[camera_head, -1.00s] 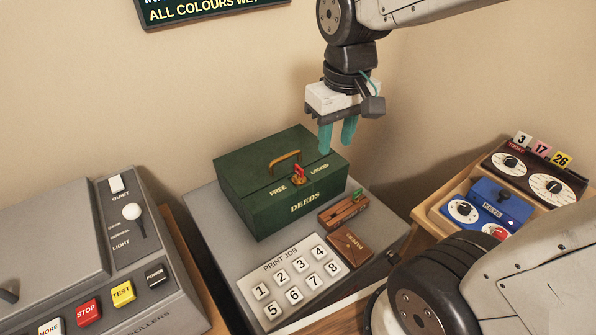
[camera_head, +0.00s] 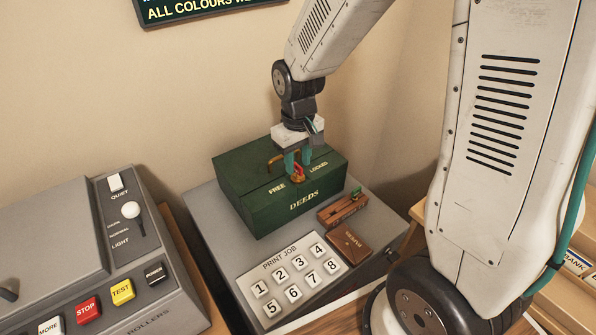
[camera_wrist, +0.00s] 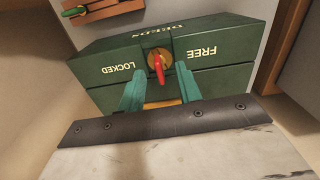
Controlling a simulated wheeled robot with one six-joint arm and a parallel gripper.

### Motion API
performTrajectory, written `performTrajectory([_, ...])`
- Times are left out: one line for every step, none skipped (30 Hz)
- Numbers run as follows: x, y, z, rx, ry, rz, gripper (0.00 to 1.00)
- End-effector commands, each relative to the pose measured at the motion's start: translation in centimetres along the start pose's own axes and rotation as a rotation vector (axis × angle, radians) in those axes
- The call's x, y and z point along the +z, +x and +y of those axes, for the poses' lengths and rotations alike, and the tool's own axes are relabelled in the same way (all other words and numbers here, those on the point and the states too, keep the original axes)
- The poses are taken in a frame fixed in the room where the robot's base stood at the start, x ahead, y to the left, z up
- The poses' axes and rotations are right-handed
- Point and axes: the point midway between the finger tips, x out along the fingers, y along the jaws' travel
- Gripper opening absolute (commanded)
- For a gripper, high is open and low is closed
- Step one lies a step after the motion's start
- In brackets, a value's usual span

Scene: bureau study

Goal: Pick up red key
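The red key (camera_wrist: 158,66) stands in a round brass lock on the front edge of the green DEEDS box (camera_head: 250,215), between the words FREE and LOCKED. In the head view the key (camera_head: 299,170) shows partly behind or beside my teal fingers. My gripper (camera_head: 298,172) is above the box top at the lock. In the wrist view my gripper (camera_wrist: 160,88) has its two fingers apart, with the key a little beyond the tips and between their lines. I see nothing held. Whether a finger touches the key I cannot tell.
The box's brass handle (camera_head: 274,160) is close beside my fingers. A wooden block with a green piece (camera_head: 343,207), a brown leather case (camera_head: 348,243) and the PRINT JOB keypad (camera_head: 292,278) lie in front. A grey control panel (camera_head: 125,240) stands at left.

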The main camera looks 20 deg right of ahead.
Motion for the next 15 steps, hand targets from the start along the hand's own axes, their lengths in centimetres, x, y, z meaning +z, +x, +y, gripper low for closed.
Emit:
performTrajectory([-0.1, 0.9, 0.1, -0.001, 0.000, -0.004, 0.34])
performTrajectory([-0.1, 1.4, 0.1, -0.001, 0.000, -0.004, 0.34])
performTrajectory([-0.1, 1.9, 0.1, 0.000, 0.000, -0.003, 0.34])
performTrajectory([-0.1, 2.2, 0.1, 0.000, 0.000, -0.002, 0.34])
performTrajectory([-0.1, 2.4, 0.1, 0.000, 0.000, -0.002, 0.34])
performTrajectory([-0.1, 2.6, 0.1, 0.000, 0.000, -0.001, 0.34])
performTrajectory([-0.1, 2.8, 0.1, 0.000, 0.000, 0.000, 0.34])
performTrajectory([-0.1, 2.8, 0.1, 0.001, 0.000, 0.001, 0.34])
performTrajectory([-0.1, 2.9, 0.1, 0.001, 0.000, 0.001, 0.34])
performTrajectory([-0.1, 2.9, 0.1, 0.001, 0.000, 0.001, 0.34])
performTrajectory([-0.1, 2.9, 0.1, 0.001, 0.000, 0.001, 0.34])
performTrajectory([-0.1, 2.8, 0.1, 0.001, 0.000, 0.001, 0.34])
performTrajectory([-0.1, 2.8, 0.1, 0.001, 0.000, 0.001, 0.34])
performTrajectory([-0.1, 2.8, 0.1, 0.001, 0.000, 0.001, 0.34])
performTrajectory([-0.1, 2.8, 0.1, 0.001, 0.000, 0.001, 0.23])
